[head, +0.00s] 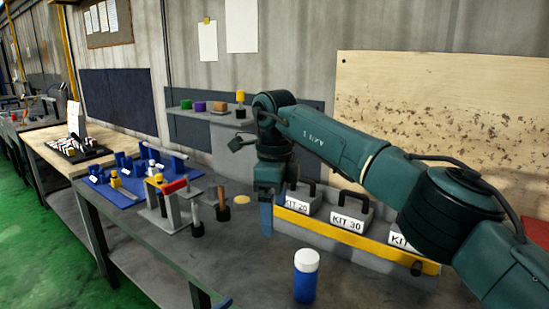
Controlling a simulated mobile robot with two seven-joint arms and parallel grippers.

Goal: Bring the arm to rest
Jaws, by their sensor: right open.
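My right arm, dark green, reaches in from the right across the head view. Its gripper (266,215) points down over the grey bench, in front of the left end of the kit rack. It is open, and I see nothing held in it. The fingers show nearly edge-on, so the gap between them is hard to see. My left gripper is not in view.
A blue bottle with a white cap (305,275) stands at the bench front. Kit boxes (349,222) sit behind a yellow-fronted rack (340,237). A blue mat (124,197) with fittings and a small red-topped stand (170,205) lie left. A shelf (205,115) hangs behind.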

